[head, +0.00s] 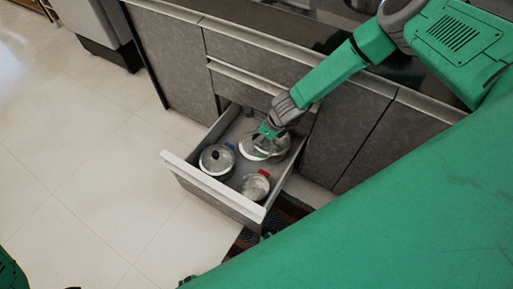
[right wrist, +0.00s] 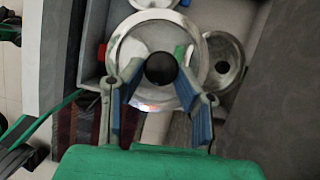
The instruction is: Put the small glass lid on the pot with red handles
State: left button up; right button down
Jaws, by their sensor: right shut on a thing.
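My right gripper (head: 268,131) reaches down into the open drawer and is shut on a round glass lid (head: 255,149). In the right wrist view the lid (right wrist: 126,50) has a metal rim, and its black knob sits between the two fingertips (right wrist: 160,72). The pot with red handles (head: 255,187) stands in the drawer's front right part, below the lid in the head view. A red handle (right wrist: 101,51) shows left of the lid in the wrist view. I cannot tell whether the lid touches anything underneath.
Another pot (head: 216,161) with a dark knob and blue handle stands at the drawer's left. The drawer's pale front edge (head: 210,186) and side walls surround the pots. Cabinets and a dark counter lie behind. The tiled floor (head: 90,190) at left is clear.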

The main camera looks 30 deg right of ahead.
jog(key=f, duration=0.1)
jog(key=f+m, duration=0.1)
jog(key=s+a+f+b, duration=0.1)
jog(key=shift+f+h, duration=0.25)
jog(key=shift+h, duration=0.05)
pick_arm(q)
notch_tip(320, 180, down, 12)
jog(key=b, duration=1)
jog(key=shift+a, duration=0.35)
pick_arm(e)
jog(key=s+a+f+m+h, duration=0.1)
jog(key=s+a+f+m, duration=0.1)
jog(key=f, duration=0.6)
jog(key=s+a+f+m, duration=0.2)
jog(key=s+f+m, duration=0.1)
jog(key=f, duration=0.6)
jog(key=shift+f+t+h, duration=0.15)
jog(key=shift+t+h, duration=0.25)
pick_arm(q)
jog(key=shift+d+r, duration=0.1)
jog(key=shift+d, duration=0.05)
pick_arm(e)
jog(key=shift+w, duration=0.1)
pick_arm(q)
jog(key=shift+f+b, duration=0.3)
jog(key=shift+b, duration=0.1)
pick_arm(e)
jog(key=shift+f, duration=0.1)
